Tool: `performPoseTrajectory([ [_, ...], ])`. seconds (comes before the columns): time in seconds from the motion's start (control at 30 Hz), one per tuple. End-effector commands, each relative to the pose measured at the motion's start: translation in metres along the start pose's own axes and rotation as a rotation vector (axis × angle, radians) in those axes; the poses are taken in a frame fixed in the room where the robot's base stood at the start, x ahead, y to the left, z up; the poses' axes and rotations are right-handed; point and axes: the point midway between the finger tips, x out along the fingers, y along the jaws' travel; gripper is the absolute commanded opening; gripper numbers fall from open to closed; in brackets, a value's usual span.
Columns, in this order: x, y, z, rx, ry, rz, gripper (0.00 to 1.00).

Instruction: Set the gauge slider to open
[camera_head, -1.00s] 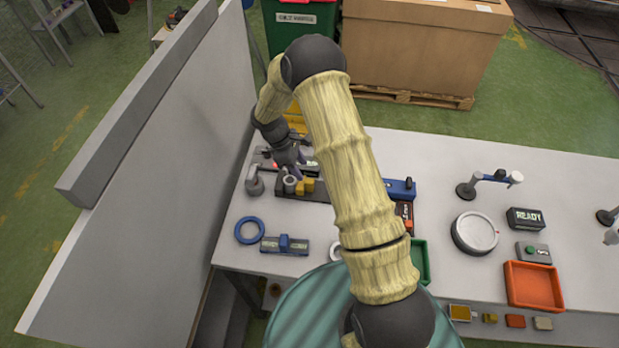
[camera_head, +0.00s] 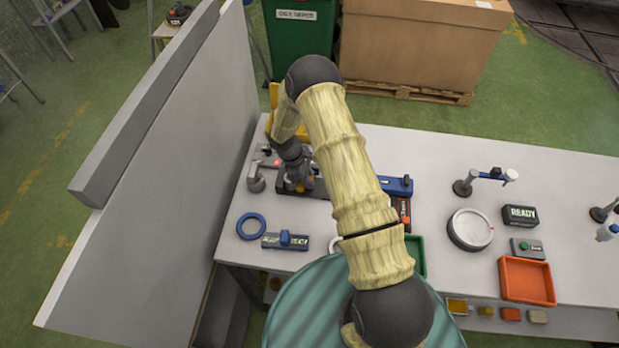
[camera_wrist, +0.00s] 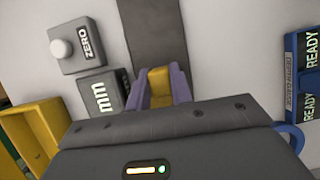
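The gauge shows in the wrist view as a dark grey rail (camera_wrist: 152,35) with a yellow block (camera_wrist: 160,88) at its near end, likely the slider. My gripper (camera_wrist: 161,92) has its two purple fingers on either side of this block. No clear gap shows between fingers and block, but I cannot tell whether they press on it. Beside the rail are an "mm" box (camera_wrist: 102,97) and a ZERO button box (camera_wrist: 82,46). In the head view my gripper (camera_head: 306,182) is low over the dark rail (camera_head: 290,188), hiding most of the block.
A blue slider on a READY base (camera_head: 285,241) and a blue ring (camera_head: 251,226) lie nearer the front. A grey lever post (camera_head: 256,182) stands close left of my gripper. A tall white panel (camera_head: 190,170) bounds the bench's left. A yellow bin (camera_wrist: 35,130) is left in the wrist view.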

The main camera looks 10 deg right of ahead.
Motion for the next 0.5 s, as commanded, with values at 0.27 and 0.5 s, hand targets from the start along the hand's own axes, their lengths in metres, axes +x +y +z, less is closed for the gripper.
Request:
performPoseTrajectory([
  [0.27,0.000,0.001,0.001,0.000,0.000,0.001,0.00],
  [0.5,0.015,0.008,0.032,0.004,-0.003,0.001,0.00],
])
